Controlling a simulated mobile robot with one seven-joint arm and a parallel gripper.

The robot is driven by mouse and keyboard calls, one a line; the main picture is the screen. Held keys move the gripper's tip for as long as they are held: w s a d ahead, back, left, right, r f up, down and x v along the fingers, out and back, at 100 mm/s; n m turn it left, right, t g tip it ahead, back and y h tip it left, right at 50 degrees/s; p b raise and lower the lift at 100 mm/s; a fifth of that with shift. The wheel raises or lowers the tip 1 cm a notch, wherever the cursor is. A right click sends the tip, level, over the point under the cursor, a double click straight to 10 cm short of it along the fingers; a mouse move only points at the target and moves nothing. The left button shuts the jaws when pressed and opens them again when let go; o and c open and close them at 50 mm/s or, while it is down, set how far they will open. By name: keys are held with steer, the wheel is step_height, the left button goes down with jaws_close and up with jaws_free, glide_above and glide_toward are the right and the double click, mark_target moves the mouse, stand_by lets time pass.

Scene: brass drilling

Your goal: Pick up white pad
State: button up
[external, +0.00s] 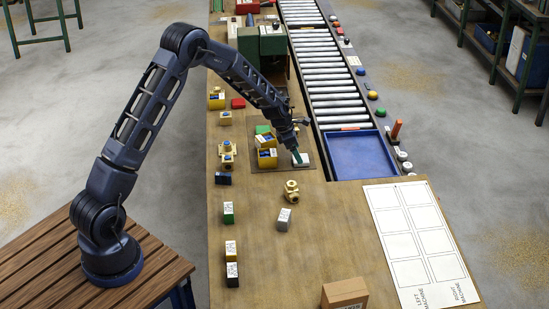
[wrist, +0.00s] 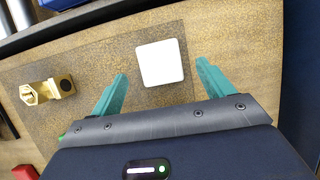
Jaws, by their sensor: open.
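The white pad (wrist: 161,63) is a small white square with rounded corners. In the wrist view it lies on a dark speckled mat (wrist: 100,60), just beyond and between my two teal fingertips. In the external view the white pad (external: 301,158) shows at the right edge of the dark mat (external: 268,164), right by my fingers. My gripper (wrist: 162,82) is open and empty, with a finger to each side of the pad's near end and a gap to both. In the external view my gripper (external: 297,157) reaches down over the mat, partly hiding the pad.
A brass fitting (wrist: 47,90) lies left of the pad in the wrist view. Another brass fitting (external: 291,190) sits in front. A blue tray (external: 356,156) and a roller conveyor (external: 325,75) lie to the right.

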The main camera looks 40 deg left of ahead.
steer(key=shift+x, duration=1.55)
steer(key=shift+c, duration=0.4)
steer(key=c, duration=1)
